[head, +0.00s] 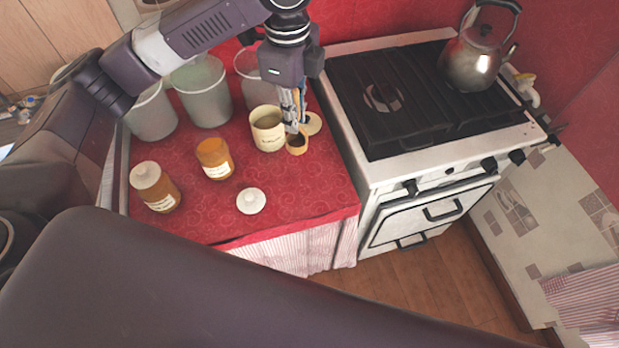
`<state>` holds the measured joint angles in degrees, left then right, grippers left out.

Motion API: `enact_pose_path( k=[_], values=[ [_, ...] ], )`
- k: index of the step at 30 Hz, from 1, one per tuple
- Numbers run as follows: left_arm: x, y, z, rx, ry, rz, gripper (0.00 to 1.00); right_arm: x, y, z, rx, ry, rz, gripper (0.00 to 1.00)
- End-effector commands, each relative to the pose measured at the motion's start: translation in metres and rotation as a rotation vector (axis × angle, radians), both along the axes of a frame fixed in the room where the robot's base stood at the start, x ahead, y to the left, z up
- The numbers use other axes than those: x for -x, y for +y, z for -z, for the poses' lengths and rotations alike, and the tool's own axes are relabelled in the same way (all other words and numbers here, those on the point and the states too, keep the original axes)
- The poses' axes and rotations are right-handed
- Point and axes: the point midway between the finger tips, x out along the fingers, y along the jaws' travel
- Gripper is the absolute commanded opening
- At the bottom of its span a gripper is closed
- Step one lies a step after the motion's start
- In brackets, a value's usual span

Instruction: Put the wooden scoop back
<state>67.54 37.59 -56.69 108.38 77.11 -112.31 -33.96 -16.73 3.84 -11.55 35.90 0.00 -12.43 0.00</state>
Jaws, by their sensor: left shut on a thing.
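The wooden scoop (297,148) is small and brown, with a round bowl that hangs at the lower end of my left gripper (291,125). My left gripper points down and is shut on the scoop; its handle is mostly hidden by the fingers. The scoop is just right of an open cream canister (267,131) with dark lettering; I cannot tell whether they touch. A pale round lid (313,124) lies behind and right of the scoop, partly hidden by the gripper. My right gripper is not in view.
Large grey-green glass jars (203,92) stand behind. A stove (400,120) with a kettle (474,62) is right. The counter's front right is clear.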

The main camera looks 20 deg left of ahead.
Motion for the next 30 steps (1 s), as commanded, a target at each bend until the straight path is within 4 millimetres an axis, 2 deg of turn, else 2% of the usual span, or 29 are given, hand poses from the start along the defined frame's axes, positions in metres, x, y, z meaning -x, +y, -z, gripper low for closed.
enact_pose_path(
  k=[6,12,16,20,26,30],
  values=[
    [-0.021,-0.008,-0.005,-0.006,0.006,0.445,0.00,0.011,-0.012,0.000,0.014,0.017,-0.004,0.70],
    [-0.034,-0.013,-0.007,-0.009,0.012,0.794,0.00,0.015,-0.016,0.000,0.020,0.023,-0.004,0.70],
    [-0.039,-0.015,-0.008,-0.009,0.017,0.936,0.00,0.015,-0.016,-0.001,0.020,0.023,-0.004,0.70],
    [-0.041,-0.016,-0.006,-0.008,0.020,1.005,0.00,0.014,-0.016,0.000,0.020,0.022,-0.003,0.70],
    [-0.040,-0.015,0.030,-0.005,0.025,1.018,0.00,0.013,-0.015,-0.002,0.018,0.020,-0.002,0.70],
    [-0.040,-0.015,0.067,-0.007,0.026,1.016,0.00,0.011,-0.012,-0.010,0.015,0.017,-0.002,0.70]
  ],
)
